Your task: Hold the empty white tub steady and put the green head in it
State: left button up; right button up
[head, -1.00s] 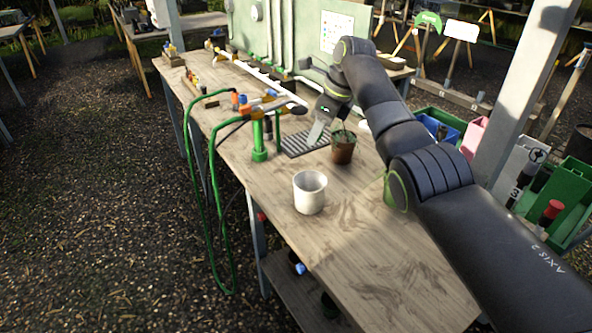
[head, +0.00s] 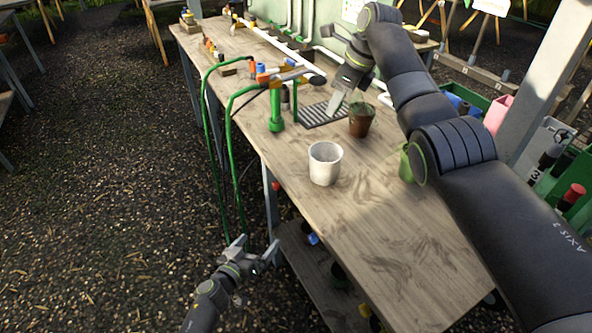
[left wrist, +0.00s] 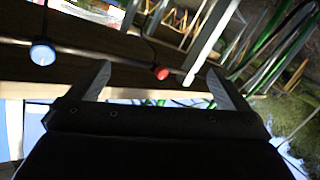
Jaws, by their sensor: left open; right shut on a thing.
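The white tub (head: 325,165) stands upright and looks empty near the table's left edge in the head view. My left gripper (head: 256,246) is open and empty, below and left of the tub, off the table edge; its spread fingers also show in the left wrist view (left wrist: 160,82). My right gripper (head: 340,101) is over the far part of the table, shut, its pale finger beside a brown pot (head: 361,120) with a small green plant. What it grips is too small and hidden to make out. I cannot tell which thing is the green head.
A green upright tube (head: 276,112) and hose fittings stand beyond the tub, with a dark grate (head: 322,114) alongside. A green cup (head: 406,164) is partly behind my right arm. The near tabletop (head: 390,245) is clear. Green hoses (head: 229,150) hang off the left edge.

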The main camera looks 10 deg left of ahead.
pick_arm(q)
jog(key=w+d+r+m+g+h, duration=0.1)
jog(key=w+d+r+m, duration=0.1)
jog(key=d+r, duration=0.2)
jog(key=w+d+r+m+g+h, duration=0.1)
jog(key=w+d+r+m+h, duration=0.1)
jog(key=r, duration=0.7)
jog(key=w+d+r+m+g+h, duration=0.1)
jog(key=d+r+m+g+h, duration=0.1)
jog(key=d+r, duration=0.3)
jog(key=shift+w+d+r+m, duration=0.2)
jog(key=shift+r+m, duration=0.1)
jog(key=shift+r, duration=0.25)
jog(key=shift+w+d+r+m, duration=0.1)
jog(key=shift+w+r+m, duration=0.15)
jog(key=shift+r, duration=0.3)
jog(key=shift+w+r+m+y, duration=0.25)
jog(key=shift+w+r+y, duration=0.05)
jog(key=shift+r+y, duration=0.3)
jog(key=shift+a+r+y, duration=0.55)
jog(key=shift+r+y, duration=0.1)
jog(key=shift+y, duration=0.25)
send_near(333, 159)
jog(key=shift+x, duration=2.6)
